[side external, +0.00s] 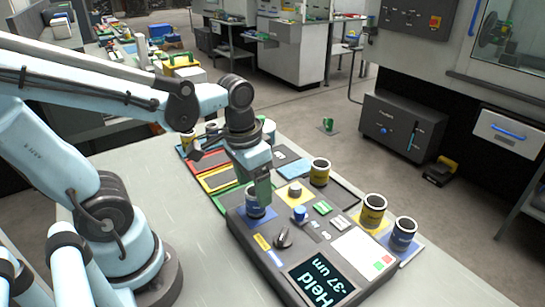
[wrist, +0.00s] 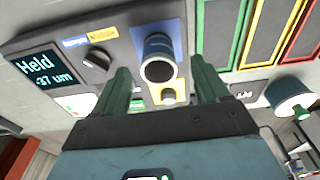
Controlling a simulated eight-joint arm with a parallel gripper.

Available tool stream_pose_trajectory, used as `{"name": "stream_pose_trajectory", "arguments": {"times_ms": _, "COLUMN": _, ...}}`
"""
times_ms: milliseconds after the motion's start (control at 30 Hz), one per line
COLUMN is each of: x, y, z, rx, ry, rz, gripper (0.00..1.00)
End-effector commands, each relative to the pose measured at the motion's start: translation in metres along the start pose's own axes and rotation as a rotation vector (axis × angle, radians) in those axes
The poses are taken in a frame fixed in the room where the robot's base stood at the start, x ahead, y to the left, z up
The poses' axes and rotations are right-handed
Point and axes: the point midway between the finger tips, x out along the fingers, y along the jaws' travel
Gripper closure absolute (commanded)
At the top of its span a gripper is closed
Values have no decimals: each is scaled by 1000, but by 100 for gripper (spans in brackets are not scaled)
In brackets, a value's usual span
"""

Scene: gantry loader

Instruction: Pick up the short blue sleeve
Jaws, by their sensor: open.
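A short blue sleeve (side external: 255,205) with a dark open top stands upright on the left part of the grey gauge console (side external: 240,226). In the wrist view the blue sleeve (wrist: 158,48) stands on a blue patch, its round mouth facing the camera. My gripper (side external: 263,190) is just above and beside it, its green fingers partly overlapping it in the side view. In the wrist view the fingers of my gripper (wrist: 160,72) are spread apart, one on each side of the sleeve, with visible gaps.
The console display (side external: 322,279) reads "Held -37 um". A yellow sleeve (side external: 320,172) stands behind the console; another yellow sleeve (side external: 373,211) and a second blue sleeve (side external: 403,235) stand to its right. Red, yellow and green trays (side external: 222,181) lie behind my gripper. The front table is clear.

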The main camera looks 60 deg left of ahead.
Motion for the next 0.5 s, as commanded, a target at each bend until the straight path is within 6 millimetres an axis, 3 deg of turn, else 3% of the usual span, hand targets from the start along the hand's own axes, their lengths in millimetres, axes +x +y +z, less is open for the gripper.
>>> {"name": "stream_pose_trajectory", "arguments": {"times_ms": 500, "x": 44, "y": 1, "z": 0, "rx": 0, "ry": 1, "rz": -1, "gripper": 26}}
